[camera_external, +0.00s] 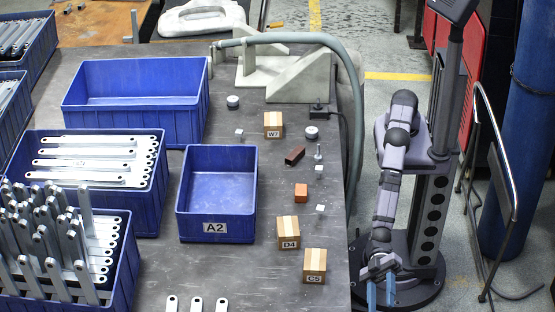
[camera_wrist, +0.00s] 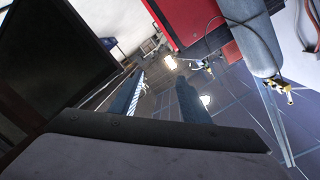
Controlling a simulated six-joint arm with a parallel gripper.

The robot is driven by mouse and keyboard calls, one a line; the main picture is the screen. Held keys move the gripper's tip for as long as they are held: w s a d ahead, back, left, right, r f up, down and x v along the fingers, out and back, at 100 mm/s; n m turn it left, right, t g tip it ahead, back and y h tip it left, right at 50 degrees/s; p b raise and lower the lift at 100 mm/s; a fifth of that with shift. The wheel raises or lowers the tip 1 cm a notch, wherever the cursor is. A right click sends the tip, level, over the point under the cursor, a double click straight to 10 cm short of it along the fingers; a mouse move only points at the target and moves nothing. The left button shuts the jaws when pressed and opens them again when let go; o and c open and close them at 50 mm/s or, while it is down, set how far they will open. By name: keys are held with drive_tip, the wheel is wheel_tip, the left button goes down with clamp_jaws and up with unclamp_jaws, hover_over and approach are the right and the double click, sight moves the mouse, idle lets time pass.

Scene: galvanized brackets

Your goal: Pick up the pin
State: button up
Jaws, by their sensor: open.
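The pin (camera_external: 318,153) looks like a small thin silver piece standing upright on the dark table, right of the reddish-brown block, near the table's right side. My gripper (camera_external: 381,292) hangs low beside the table's right edge, well apart from the pin, with its two blue fingers pointing down. In the wrist view my gripper (camera_wrist: 161,100) has its fingers apart with nothing between them. The pin does not show in the wrist view, which faces the floor, a red panel and a blue cylinder.
Wooden blocks W7 (camera_external: 273,131), D4 (camera_external: 287,240) and C5 (camera_external: 315,266), a reddish-brown block (camera_external: 295,155) and an orange block (camera_external: 301,193) stand near the pin. Empty blue bin A2 (camera_external: 217,191) is to the left. A grey hose (camera_external: 350,110) runs down the table's right edge.

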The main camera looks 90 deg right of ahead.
drive_tip(key=w+d+r+t+h+p, duration=0.2)
drive_tip(key=w+d+r+p, duration=0.2)
drive_tip(key=w+r+p, duration=0.25)
drive_tip(key=w+d+r+t+h+p, duration=0.2)
drive_tip(key=w+d+r+p, duration=0.25)
drive_tip(key=w+r, duration=0.2)
drive_tip(key=w+d+r+h+p, duration=0.1)
drive_tip(key=d+r+h+p, duration=0.1)
drive_tip(key=d+r+p, duration=0.35)
drive_tip(key=w+d+r+m+h+p, duration=0.1)
drive_tip(key=w+d+r+h+p, duration=0.15)
drive_tip(key=d+p, duration=0.45)
drive_tip(key=w+d+r+h+p, duration=0.1)
drive_tip(key=d+r+h+p, duration=0.2)
drive_tip(key=d, duration=0.5)
drive_tip(key=m+h+b, duration=0.3)
drive_tip(key=m+h, duration=0.3)
drive_tip(key=m, duration=0.3)
hover_over(319, 167)
drive_tip(key=s, duration=0.3)
wheel_tip(319, 167, down, 16)
drive_tip(key=shift+b+x, duration=0.75)
drive_tip(key=shift+x, duration=3.05)
drive_tip(key=shift+w+a, duration=0.1)
drive_tip(key=shift+a, duration=0.05)
